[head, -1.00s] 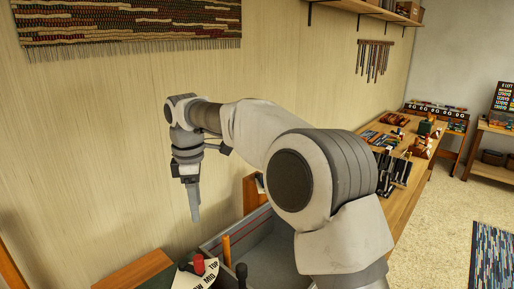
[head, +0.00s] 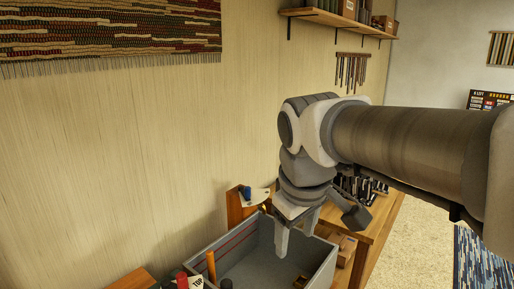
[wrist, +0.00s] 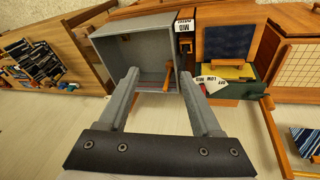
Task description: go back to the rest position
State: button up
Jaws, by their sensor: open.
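My gripper (head: 297,236) hangs pointing down in the head view, its two grey fingers apart with nothing between them. It appears in front of and above the grey open bin (head: 232,258). In the wrist view the open fingers (wrist: 158,82) reach toward the same grey bin (wrist: 108,58), and the inside of the bin near them looks mostly empty. Part of the bin is hidden behind my gripper in the head view. No contact between the fingers and the bin can be made out.
A wooden bench (head: 378,225) with dark tools runs along the wall behind my arm. A wall shelf (head: 335,17) and a woven hanging (head: 110,30) are above. A blue rug (head: 482,262) lies at right. Labelled cards (wrist: 213,84) stand beside the bin in the wrist view.

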jog(key=s+d+f+m+t, duration=0.1)
jog(key=s+d+f+m, duration=0.1)
jog(key=s, duration=0.3)
jog(key=s+d+f+m, duration=0.3)
jog(key=s+d+m, duration=0.2)
jog(key=shift+s+d+f+t, duration=0.25)
jog(key=shift+s+f+t, duration=0.05)
jog(key=shift+s+t, duration=0.1)
jog(key=shift+w, duration=0.1)
jog(key=shift+c, duration=1.3)
jog(key=shift+a, duration=0.1)
jog(key=shift+a, duration=0.1)
